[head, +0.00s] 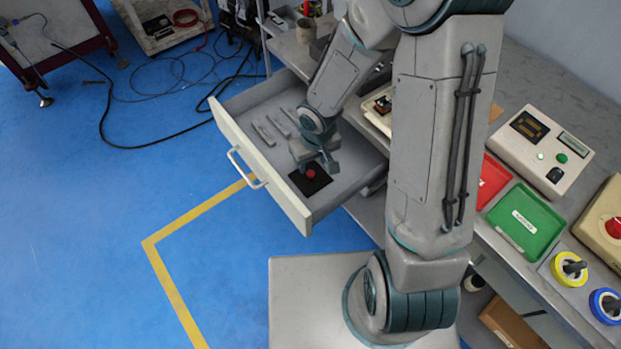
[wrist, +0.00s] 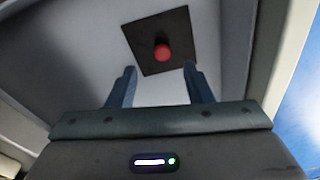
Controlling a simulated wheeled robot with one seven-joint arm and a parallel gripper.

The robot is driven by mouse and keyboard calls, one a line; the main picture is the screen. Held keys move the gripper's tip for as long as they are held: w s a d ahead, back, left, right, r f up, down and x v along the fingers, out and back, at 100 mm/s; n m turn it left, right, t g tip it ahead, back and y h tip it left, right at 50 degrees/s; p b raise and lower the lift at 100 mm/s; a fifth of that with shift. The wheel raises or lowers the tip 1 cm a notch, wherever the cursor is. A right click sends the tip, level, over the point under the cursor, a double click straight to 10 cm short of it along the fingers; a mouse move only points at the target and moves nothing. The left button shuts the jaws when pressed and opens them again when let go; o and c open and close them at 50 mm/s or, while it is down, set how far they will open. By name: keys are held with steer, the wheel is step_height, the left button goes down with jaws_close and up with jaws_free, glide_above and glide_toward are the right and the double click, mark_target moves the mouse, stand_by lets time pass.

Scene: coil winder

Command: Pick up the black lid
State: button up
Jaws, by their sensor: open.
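The black lid (head: 300,184) is a flat dark square with a round red knob (head: 311,174) on it. It lies on the floor of the open grey drawer (head: 229,127), near the drawer's front right corner. In the wrist view the lid (wrist: 176,28) shows ahead of the fingers, with its red knob (wrist: 162,53) near the middle of the picture. My gripper (head: 322,163) is inside the drawer, close to the lid. Its two fingers (wrist: 159,72) are apart with nothing between them, one on each side of the knob's line. How far the fingertips are above the lid is hard to tell.
Several grey bars (head: 265,133) lie in the drawer left of the lid. The drawer walls and front with its handle (head: 240,168) surround my gripper. The bench on the right holds a green tray (head: 525,222), a red tray (head: 492,180) and a control box (head: 540,150).

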mark_target(311, 173)
steer(key=shift+w+a+f+b, duration=0.15)
steer(key=shift+f+b, duration=0.25)
steer(key=shift+f, duration=1)
steer(key=shift+w+a+f+b, duration=0.15)
steer(key=shift+f+b, duration=0.25)
steer(key=shift+f, duration=0.95)
steer(key=shift+s, duration=0.15)
steer(key=shift+c, duration=0.4)
jaws_close()
